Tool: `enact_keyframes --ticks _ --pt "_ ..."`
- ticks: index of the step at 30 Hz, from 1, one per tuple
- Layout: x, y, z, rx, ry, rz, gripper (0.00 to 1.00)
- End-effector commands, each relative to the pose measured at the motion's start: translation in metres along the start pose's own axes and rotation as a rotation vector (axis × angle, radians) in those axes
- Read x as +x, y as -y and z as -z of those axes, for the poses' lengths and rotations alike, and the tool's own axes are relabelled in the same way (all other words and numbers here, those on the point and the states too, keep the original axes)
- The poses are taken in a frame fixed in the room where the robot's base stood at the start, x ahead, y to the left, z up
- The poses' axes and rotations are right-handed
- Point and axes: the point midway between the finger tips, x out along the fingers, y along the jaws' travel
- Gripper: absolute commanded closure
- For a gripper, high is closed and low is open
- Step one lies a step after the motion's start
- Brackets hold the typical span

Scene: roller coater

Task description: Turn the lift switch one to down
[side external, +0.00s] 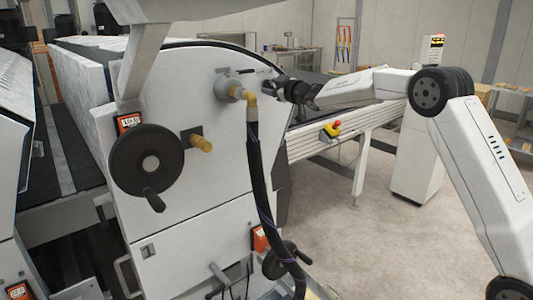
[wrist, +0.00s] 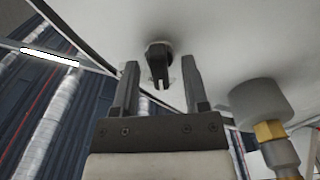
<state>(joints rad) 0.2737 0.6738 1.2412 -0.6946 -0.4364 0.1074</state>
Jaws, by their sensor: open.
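The lift switch (wrist: 159,62) is a black knob with a long handle on a round base on the white machine panel, in the upper middle of the wrist view. Its handle points toward the bottom of that picture. My gripper (wrist: 161,67) is open, with one finger on each side of the handle and visible gaps between. I cannot tell how deep the fingertips reach along the knob. In the side external view my gripper (side external: 279,87) is at the upper right of the panel and mostly hides the switch.
A grey cylindrical fitting with a brass connector (wrist: 268,130) and a black hose (side external: 256,165) sit close beside my gripper. A black handwheel (side external: 147,160) and a brass knob (side external: 201,143) are further left. A conveyor (side external: 330,135) with a red-and-yellow button (side external: 331,130) runs behind.

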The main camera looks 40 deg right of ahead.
Motion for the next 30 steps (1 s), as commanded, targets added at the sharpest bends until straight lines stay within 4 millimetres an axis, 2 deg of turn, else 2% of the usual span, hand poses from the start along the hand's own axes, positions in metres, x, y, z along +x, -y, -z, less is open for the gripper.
enact_keyframes --ticks 11,30 --pt "-0.015 -0.001 0.000 0.001 0.001 -0.001 0.43" --pt "-0.071 -0.001 0.000 0.000 0.000 -0.001 0.43"
